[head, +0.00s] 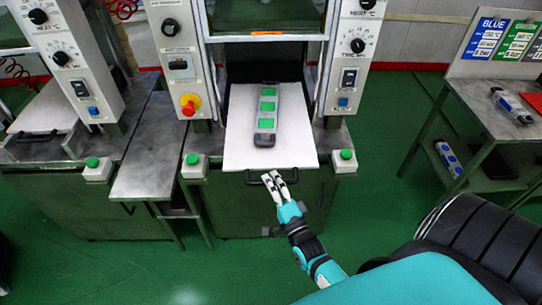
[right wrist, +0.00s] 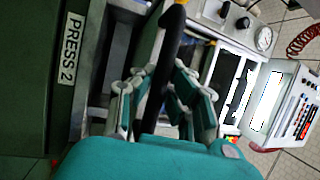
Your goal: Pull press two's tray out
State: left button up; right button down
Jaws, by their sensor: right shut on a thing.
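Press two's tray (head: 240,130) is a pale flat plate that sticks out of the front of the middle press in the head view. A grey mould (head: 266,133) with green pads lies lengthwise on it. The tray's black handle (head: 256,182) is at its front edge. My right gripper (head: 273,180) is shut on this handle, reaching from the lower right. In the right wrist view, the fingers (right wrist: 157,95) are on both sides of the black handle (right wrist: 168,60), beside a "PRESS 2" label (right wrist: 70,48). My left gripper is out of view.
Green-button boxes (head: 194,165) and (head: 345,161) flank the tray. Another press with a pale tray (head: 47,112) stands at the left. A metal side table (head: 490,110) with mould parts stands at the right. Green floor (head: 380,205) is open between them.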

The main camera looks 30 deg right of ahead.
jog(key=s+a+p, duration=0.1)
jog(key=s+a, duration=0.8)
jog(key=s, duration=0.6)
jog(key=shift+f+p, duration=0.2)
jog(key=shift+p, duration=0.2)
jog(key=c, duration=1.3)
grip_release()
jog(key=shift+w+r, duration=0.1)
jog(key=shift+w, duration=0.05)
jog(key=v, duration=1.2)
